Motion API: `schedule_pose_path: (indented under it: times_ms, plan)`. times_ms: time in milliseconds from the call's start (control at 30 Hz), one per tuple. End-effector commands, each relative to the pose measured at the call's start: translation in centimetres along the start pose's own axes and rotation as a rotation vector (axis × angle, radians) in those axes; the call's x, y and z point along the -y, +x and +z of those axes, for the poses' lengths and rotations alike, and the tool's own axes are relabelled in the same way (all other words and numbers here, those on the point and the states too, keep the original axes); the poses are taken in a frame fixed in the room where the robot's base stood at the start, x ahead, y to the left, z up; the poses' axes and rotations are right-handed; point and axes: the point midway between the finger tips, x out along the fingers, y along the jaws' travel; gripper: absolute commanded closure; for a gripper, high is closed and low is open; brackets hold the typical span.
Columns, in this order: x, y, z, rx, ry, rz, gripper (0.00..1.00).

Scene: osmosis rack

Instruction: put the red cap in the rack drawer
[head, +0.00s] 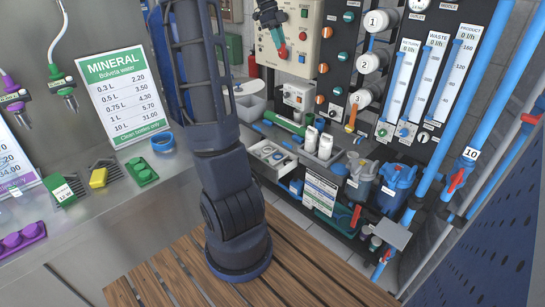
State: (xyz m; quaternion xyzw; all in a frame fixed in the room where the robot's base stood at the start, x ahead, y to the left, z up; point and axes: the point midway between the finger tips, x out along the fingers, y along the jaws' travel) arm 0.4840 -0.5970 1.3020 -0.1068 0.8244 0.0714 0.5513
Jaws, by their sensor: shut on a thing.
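My gripper (279,38) is at the top centre, pointing down in front of the beige control panel. It looks shut on the red cap (283,52), which shows as a small red piece at the fingertips. The fingers are small here, so the exact grip is hard to tell. The rack drawer (258,166), a pale grey tray, is pulled out low on the rack, with several small items inside. The gripper and cap appear well above it and apart from it.
A green cylinder (285,123) lies behind. Blue filter housings (397,188) and pipes stand at right. A steel counter (100,220) with a price sign (123,95) is at left. Wooden slats (305,270) fill the front.

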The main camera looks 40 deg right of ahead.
Motion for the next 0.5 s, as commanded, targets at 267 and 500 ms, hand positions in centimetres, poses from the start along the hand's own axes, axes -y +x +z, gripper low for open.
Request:
schedule_pose_path:
  times_ms: [267,500]
  plan:
    - [-0.1,7.0,3.0,-0.003,-0.004,0.004,0.94]
    - [-0.1,16.4,6.9,-0.005,-0.003,0.005,0.94]
